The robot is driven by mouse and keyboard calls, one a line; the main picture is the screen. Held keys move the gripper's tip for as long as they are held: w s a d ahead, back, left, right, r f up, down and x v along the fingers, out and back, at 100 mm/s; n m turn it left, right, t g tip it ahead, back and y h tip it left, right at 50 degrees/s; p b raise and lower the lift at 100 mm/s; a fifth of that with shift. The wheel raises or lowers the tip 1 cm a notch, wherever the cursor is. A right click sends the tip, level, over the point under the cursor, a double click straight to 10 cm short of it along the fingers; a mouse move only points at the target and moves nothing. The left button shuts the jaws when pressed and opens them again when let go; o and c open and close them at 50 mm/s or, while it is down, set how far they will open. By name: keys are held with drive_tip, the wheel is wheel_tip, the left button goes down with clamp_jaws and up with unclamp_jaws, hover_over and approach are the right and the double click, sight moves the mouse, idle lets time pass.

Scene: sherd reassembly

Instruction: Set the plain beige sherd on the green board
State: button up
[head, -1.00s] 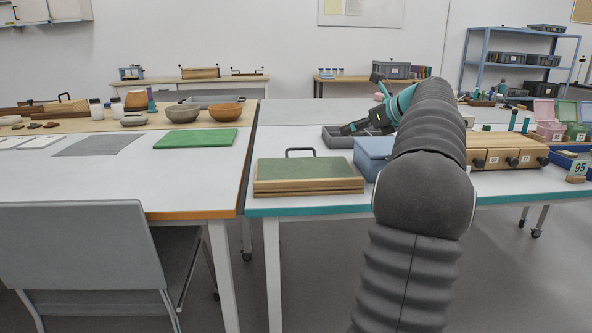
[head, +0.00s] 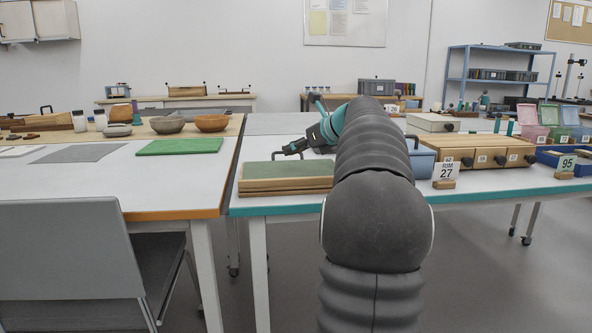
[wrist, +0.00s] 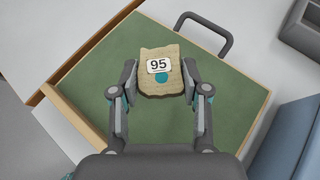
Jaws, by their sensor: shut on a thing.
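My gripper (wrist: 160,72) is shut on a beige sherd (wrist: 148,86) with a white "95" label and a teal dot. In the wrist view the sherd is above a green-topped wooden board (wrist: 160,120) with a dark handle; I cannot tell the exact gap. In the head view my gripper (head: 288,151) is over the far part of this board (head: 285,171) at the table's left side. The held sherd cannot be made out there. A flat green board (head: 180,147) also lies on the left table.
A blue box (head: 422,160) stands right of the handled board, and also shows in the wrist view (wrist: 290,145). A grey tray (wrist: 302,28) is near it. Wooden drawers (head: 480,150) and a "RIM 27" sign (head: 446,173) are farther right. A chair (head: 65,245) stands front left.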

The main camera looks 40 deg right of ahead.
sight(285, 168)
drive_tip(key=shift+a+f, duration=0.2)
drive_tip(key=shift+f, duration=0.2)
drive_tip(key=shift+f+b, duration=0.8)
drive_tip(key=shift+f, duration=0.9)
drive_tip(key=shift+f, duration=0.15)
drive_tip(key=o, duration=1.1)
drive_tip(key=shift+o, duration=0.2)
